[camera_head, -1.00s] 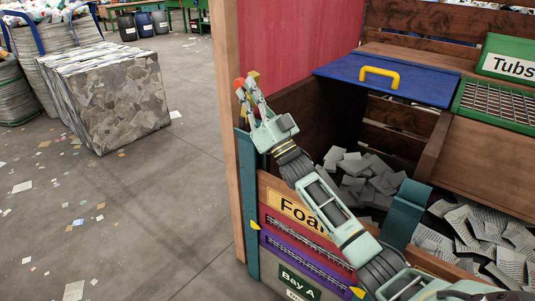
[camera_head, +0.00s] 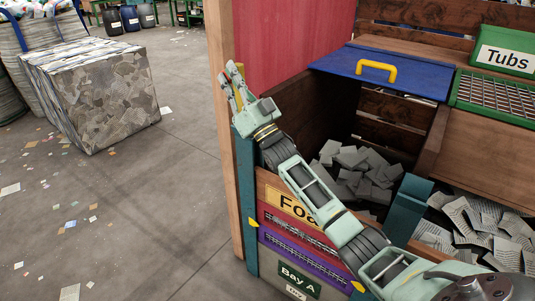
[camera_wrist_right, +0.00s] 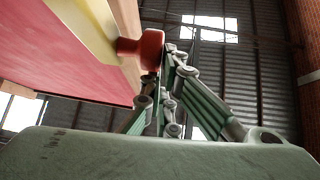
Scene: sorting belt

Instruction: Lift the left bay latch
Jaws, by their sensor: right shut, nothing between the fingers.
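The latch shows as a red knob (camera_head: 222,78) at the top left of the bay's left wooden post. It shows larger in the right wrist view (camera_wrist_right: 148,48), beside a yellow strip on the red panel. My right gripper (camera_head: 230,78) is shut and empty, its fingers up close to the knob. In the wrist view the fingertips (camera_wrist_right: 168,60) are right beside the knob. I cannot tell whether they touch it. My left gripper is not in view.
My right arm reaches across the Foam bay (camera_head: 277,188), which holds grey pieces (camera_head: 350,165). A blue lid (camera_head: 420,76) with a yellow handle lies behind. A paper bale (camera_head: 105,105) stands at left. The floor (camera_head: 150,215) between is mostly clear, with scattered scraps.

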